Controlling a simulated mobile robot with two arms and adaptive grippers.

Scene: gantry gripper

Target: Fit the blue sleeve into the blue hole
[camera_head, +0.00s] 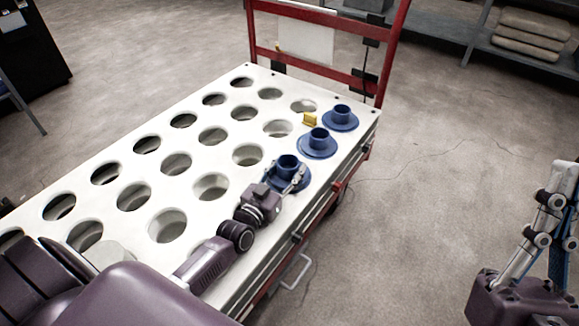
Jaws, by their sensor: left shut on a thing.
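A blue flanged sleeve (286,161) is at the right side of the white holed board (226,170). My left gripper (289,178) is shut on this sleeve, with its fingers at the upright collar. The sleeve looks upright, its flange at or close to the board's top; I cannot tell whether it is seated. Two like blue sleeves, a middle one (319,142) and a far one (341,117), stand in line behind it. No hole with a blue marking shows. My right gripper (553,215) is at the right edge, away from the board and partly cut off.
Several open round holes fill the board in rows. A red frame (320,65) rises at the board's far end. Grey shelving (515,55) is at the back right. The floor right of the board is clear.

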